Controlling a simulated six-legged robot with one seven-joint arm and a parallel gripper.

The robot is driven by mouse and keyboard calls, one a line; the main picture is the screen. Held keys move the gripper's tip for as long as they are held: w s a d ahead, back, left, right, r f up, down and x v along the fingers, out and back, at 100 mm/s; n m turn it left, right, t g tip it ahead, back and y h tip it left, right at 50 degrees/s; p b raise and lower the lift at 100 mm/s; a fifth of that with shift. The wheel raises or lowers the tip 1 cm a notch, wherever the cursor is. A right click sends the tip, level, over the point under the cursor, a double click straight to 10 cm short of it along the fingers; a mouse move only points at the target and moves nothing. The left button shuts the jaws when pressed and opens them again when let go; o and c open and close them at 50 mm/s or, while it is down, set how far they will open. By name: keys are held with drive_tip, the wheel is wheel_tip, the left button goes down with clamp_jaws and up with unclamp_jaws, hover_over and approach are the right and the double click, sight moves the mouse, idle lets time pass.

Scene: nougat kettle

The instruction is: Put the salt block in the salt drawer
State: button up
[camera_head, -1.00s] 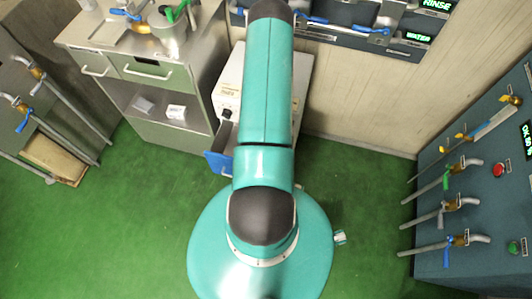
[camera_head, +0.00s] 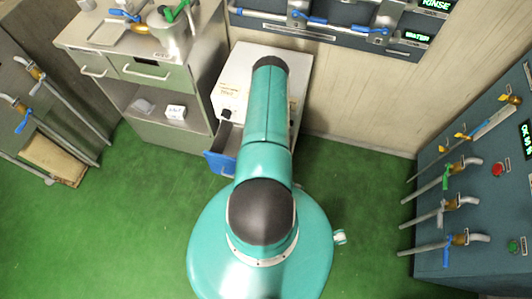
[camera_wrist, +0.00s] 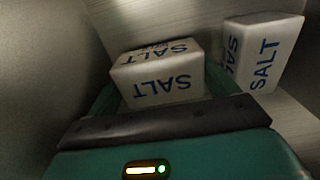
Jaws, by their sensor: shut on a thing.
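In the wrist view a white salt block (camera_wrist: 157,86) with blue SALT lettering sits between the teal fingers of my gripper (camera_wrist: 162,98), which is shut on it. A second salt block (camera_wrist: 264,52) stands to its right, close beside it. In the head view my arm hides the gripper and the held block. An open drawer with a blue front (camera_head: 219,163) sticks out from the low white cabinet (camera_head: 228,92); its grey inside partly shows beside my arm. I cannot tell from the wrist view where the held block is relative to this drawer.
A metal cart (camera_head: 150,75) stands left of the cabinet, with a small white labelled box (camera_head: 176,112) on its lower shelf. A valve panel (camera_head: 470,190) is at the right and pipes with taps (camera_head: 50,110) at the left. The green floor is clear around me.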

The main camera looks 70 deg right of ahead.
drive_tip(key=shift+f, duration=0.5)
drive_tip(key=o, duration=1.2)
drive_tip(key=shift+f, duration=0.15)
wheel_tip(320, 180, up, 12)
drive_tip(key=shift+r, duration=0.2)
